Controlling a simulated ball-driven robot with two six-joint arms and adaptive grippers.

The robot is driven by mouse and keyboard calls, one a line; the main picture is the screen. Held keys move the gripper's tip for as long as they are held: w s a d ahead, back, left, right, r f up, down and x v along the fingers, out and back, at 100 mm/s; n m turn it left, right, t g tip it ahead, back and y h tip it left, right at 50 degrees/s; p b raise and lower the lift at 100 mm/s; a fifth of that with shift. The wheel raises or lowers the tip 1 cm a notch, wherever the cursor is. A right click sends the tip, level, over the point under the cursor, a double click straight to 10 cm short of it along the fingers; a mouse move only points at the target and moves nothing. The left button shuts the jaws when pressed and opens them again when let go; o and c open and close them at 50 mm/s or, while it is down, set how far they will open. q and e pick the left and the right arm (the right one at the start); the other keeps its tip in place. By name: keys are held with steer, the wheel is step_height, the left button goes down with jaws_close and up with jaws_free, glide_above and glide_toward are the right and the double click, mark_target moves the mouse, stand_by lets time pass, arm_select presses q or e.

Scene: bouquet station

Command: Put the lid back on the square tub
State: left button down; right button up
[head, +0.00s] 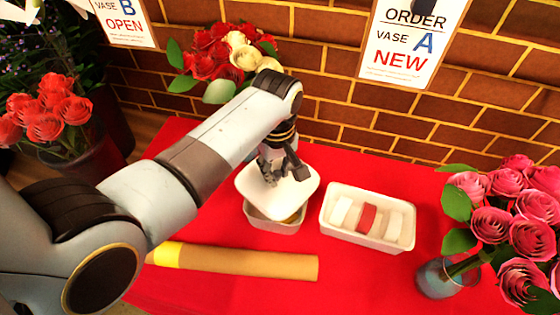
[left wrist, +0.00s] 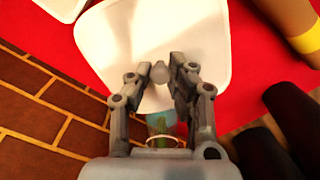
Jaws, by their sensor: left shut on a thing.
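The white square lid (head: 268,199) is over the back part of the square tub (head: 275,226), whose pale front wall and part of its opening show below the lid's front edge. Something yellowish shows inside the tub. My left gripper (head: 279,172) is shut on the lid's small round knob. In the left wrist view, the fingers (left wrist: 162,72) close around the knob, and the lid (left wrist: 207,35) hides the tub. The lid looks slightly tilted; I cannot tell whether it touches the rim. My right gripper is not in view.
A white tray (head: 334,232) with ribbon rolls stands right of the tub. A brown paper roll (head: 250,263) lies in front. Pink roses in a glass vase (head: 434,281) are at the right. Red and cream roses (head: 220,55) stand behind. Red cloth (head: 370,285) is clear at front right.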

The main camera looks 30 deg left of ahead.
mark_target(278, 183)
arm_select(q)
steer(key=shift+f+b, duration=0.3)
steer(key=shift+f, duration=0.25)
step_height(278, 183, down, 2)
steer(key=b, duration=0.2)
steer(key=shift+f+b, duration=0.25)
steer(key=shift+b, duration=0.15)
steer(key=shift+w+f+b, duration=0.1)
steer(key=shift+f+b, duration=0.35)
steer(key=shift+f, duration=0.45)
steer(key=shift+p, duration=0.65)
steer(key=shift+f, duration=0.15)
stand_by(0.5)
steer(key=shift+p, duration=0.4)
